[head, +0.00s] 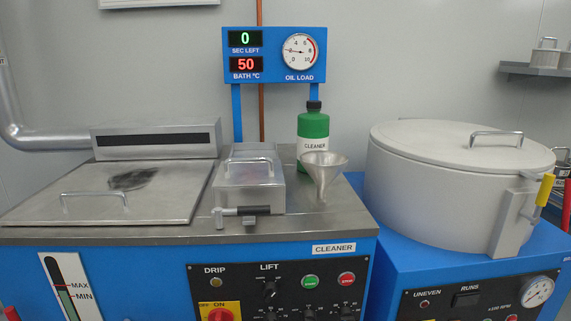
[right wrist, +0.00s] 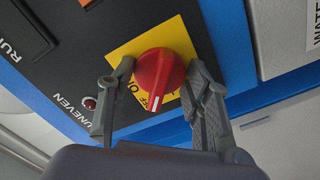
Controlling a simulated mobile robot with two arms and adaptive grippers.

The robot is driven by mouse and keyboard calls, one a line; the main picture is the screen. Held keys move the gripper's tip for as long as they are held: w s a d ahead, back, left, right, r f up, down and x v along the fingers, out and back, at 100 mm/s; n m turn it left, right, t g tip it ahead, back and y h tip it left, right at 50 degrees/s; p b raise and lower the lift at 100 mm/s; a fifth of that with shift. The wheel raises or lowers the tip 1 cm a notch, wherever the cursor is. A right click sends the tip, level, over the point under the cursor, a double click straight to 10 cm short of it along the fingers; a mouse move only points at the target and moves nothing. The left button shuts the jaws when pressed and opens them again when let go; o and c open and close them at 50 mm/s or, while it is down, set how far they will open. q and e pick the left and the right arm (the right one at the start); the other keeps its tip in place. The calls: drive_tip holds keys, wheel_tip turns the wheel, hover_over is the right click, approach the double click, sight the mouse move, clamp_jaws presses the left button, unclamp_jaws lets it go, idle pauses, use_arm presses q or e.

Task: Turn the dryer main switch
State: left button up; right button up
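The dryer main switch (right wrist: 160,73) is a red rotary knob on a yellow plate (right wrist: 124,51), in the right wrist view. Its white pointer mark faces down in that picture, and part of the plate's lettering is covered. My right gripper (right wrist: 160,72) is open with one finger on each side of the knob. Narrow gaps seem to show between fingers and knob. In the head view the dryer (head: 440,200) is a pale round drum with a lid on a blue cabinet at the right. Its main switch is out of that view. My left gripper is not in view.
A similar red-and-yellow switch (head: 220,313) is on the cleaner panel. An "UNEVEN" lamp (right wrist: 90,103) is beside my right gripper's left finger. A yellow-handled latch (head: 545,190) sticks out at the dryer's right. A green bottle (head: 313,135) and funnel (head: 323,170) stand on the cleaner.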

drive_tip(key=c, duration=0.5)
drive_tip(key=shift+o, duration=0.2)
drive_tip(key=shift+r+n, duration=0.15)
drive_tip(key=shift+n, duration=0.35)
drive_tip(key=shift+w+n, duration=0.1)
drive_tip(key=shift+n, duration=0.5)
drive_tip(key=n, duration=0.4)
drive_tip(key=shift+n, duration=1.3)
drive_tip(key=o, duration=0.8)
drive_tip(key=shift+c, duration=0.2)
drive_tip(key=o, duration=0.4)
drive_tip(key=shift+w, duration=0.1)
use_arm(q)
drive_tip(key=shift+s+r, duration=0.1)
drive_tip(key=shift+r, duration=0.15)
